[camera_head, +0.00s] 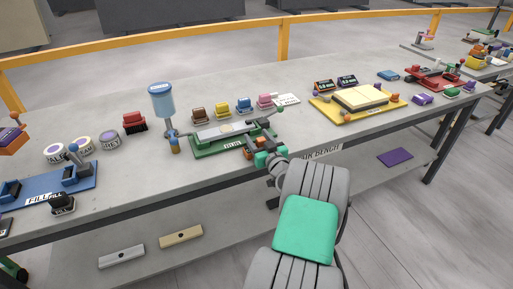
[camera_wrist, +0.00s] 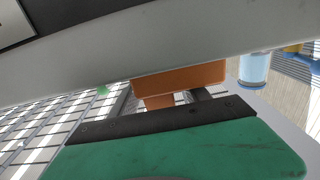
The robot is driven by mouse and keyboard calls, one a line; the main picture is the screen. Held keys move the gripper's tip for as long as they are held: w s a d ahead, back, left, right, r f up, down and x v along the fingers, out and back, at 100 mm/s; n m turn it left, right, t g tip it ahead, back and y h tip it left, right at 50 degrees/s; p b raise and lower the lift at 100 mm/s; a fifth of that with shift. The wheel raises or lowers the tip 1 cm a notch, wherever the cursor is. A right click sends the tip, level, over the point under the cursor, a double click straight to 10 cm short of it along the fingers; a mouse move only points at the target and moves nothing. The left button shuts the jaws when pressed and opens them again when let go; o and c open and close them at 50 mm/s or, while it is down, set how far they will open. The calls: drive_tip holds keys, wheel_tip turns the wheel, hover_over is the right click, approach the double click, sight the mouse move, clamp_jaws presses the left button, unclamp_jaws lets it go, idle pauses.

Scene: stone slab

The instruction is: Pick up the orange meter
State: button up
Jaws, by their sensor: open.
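A small dark meter with orange on its edges (camera_head: 324,86) stands toward the back of the bench, behind the yellow tray. A similar dark meter (camera_head: 347,81) stands just right of it; its colour is hard to tell at this size. My gripper (camera_head: 252,149) is open, at the bench's front edge beside the green fixture, well to the left of and nearer than both meters.
A green fixture (camera_head: 205,148) lies just left of my gripper, with a blue-topped dispenser (camera_head: 162,100) behind it. A yellow tray (camera_head: 325,113) with a cream block stands before the meters. Bare bench (camera_head: 290,124) lies between fixture and tray.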

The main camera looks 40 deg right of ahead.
clamp_jaws()
idle(0.6)
